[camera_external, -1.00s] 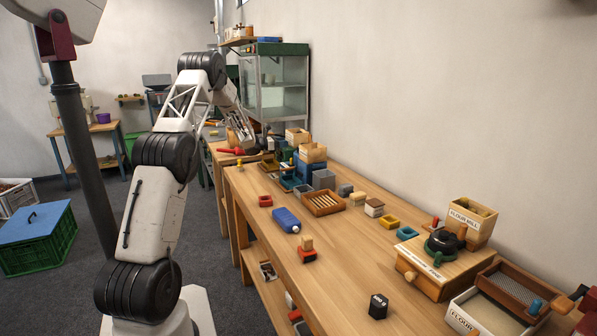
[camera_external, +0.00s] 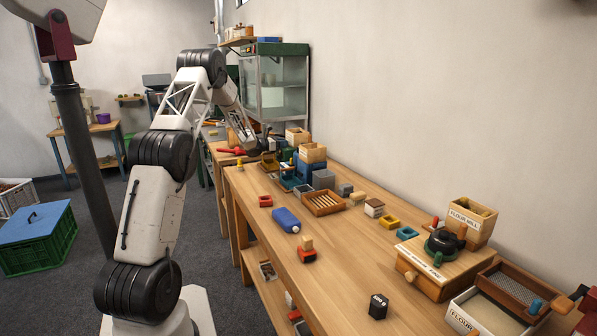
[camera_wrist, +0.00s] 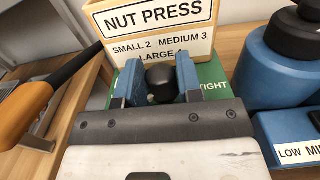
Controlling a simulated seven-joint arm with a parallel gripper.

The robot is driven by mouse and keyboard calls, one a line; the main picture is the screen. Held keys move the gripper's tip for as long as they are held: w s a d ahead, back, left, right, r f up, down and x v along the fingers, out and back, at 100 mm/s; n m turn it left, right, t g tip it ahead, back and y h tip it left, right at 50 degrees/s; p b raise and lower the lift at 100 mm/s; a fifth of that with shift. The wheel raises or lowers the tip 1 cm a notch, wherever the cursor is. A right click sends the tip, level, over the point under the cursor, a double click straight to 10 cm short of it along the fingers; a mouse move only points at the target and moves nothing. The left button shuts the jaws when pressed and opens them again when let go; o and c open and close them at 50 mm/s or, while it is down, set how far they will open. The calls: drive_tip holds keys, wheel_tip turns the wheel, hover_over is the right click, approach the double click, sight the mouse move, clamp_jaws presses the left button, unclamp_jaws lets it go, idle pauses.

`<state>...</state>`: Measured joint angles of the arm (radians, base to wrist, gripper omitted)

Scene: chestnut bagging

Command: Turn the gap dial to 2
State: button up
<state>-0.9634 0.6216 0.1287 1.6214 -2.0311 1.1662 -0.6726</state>
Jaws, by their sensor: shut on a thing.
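The nut press (camera_wrist: 158,18) fills the top of the wrist view. Its label reads SMALL 2, MEDIUM 3 and LARGE, with the last figure partly hidden. The black round knob in front of it, apparently the gap dial (camera_wrist: 161,84), sits over a green base (camera_wrist: 210,75) marked TIGHT. My gripper (camera_wrist: 160,72) is shut on this knob, one blue finger on each side. No pointer or setting on the knob can be read. In the external view my gripper (camera_external: 258,146) is at the far end of the bench, and the knob cannot be made out.
A blue machine with a black top (camera_wrist: 290,50) stands close on the right in the wrist view. An orange-and-black handle (camera_wrist: 30,110) lies at the left. In the external view, bins and a slatted tray (camera_external: 323,202) stand nearer along the bench (camera_external: 345,265).

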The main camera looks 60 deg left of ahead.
drive_tip(key=shift+n+y, duration=0.7)
drive_tip(key=shift+y, duration=0.4)
drive_tip(key=o, duration=0.9)
drive_tip(key=shift+s+d, duration=0.2)
drive_tip(key=shift+s, duration=1.1)
drive_tip(key=shift+s+d, duration=0.15)
drive_tip(key=shift+s, duration=1.15)
drive_tip(key=shift+s+d, duration=0.2)
drive_tip(key=shift+s, duration=1.1)
